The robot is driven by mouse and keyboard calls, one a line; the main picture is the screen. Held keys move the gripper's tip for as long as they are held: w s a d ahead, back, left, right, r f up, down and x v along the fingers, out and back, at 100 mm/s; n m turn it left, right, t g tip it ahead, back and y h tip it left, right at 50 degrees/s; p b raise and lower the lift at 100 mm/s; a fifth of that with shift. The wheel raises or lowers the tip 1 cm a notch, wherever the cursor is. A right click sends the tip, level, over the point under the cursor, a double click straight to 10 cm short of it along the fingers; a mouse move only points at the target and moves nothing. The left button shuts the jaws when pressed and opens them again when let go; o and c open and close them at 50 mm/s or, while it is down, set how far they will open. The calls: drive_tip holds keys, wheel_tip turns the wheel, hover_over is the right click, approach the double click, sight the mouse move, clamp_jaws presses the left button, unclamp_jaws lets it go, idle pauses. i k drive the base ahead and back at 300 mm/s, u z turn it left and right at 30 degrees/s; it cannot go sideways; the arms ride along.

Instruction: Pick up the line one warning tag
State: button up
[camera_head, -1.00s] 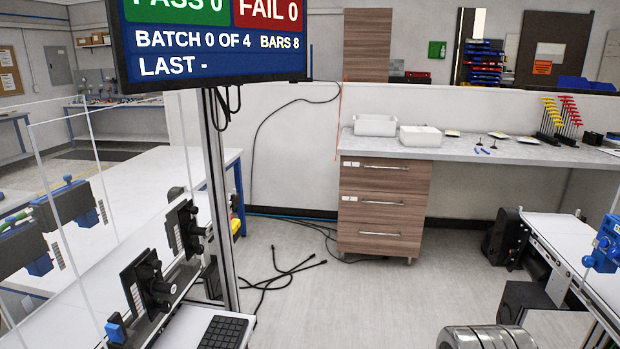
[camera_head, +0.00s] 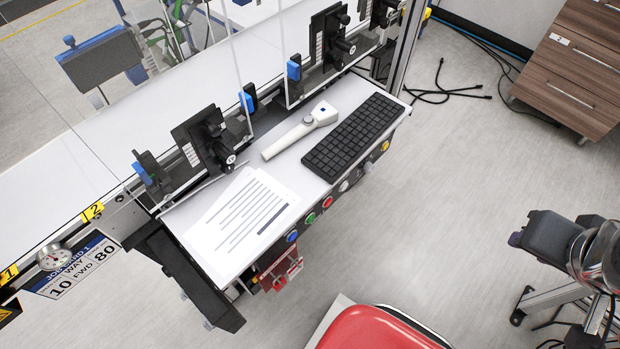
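No tag that I can read as the line one warning tag is clear in view. Small red tag-like pieces (camera_head: 290,272) hang under the front edge of the control desk (camera_head: 205,225), below its row of buttons; their lettering is too small to read. A yellow marker with a 1 (camera_head: 9,274) is on the conveyor side at the far left, and a yellow marker with a 2 (camera_head: 92,211) is further along. My gripper is not recognisable in this view.
The desk bears a printed sheet (camera_head: 243,222), a white handheld scanner (camera_head: 300,130) and a black keyboard (camera_head: 353,138). A red-topped object (camera_head: 375,330) stands at the bottom. Black equipment (camera_head: 548,238) with a metal frame is at right. Grey floor between them is clear.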

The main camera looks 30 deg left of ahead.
sight(292, 273)
drive_tip(key=k, duration=1)
drive_tip(key=u, duration=0.45)
drive_tip(key=i, duration=0.75)
drive_tip(key=u, duration=1.25)
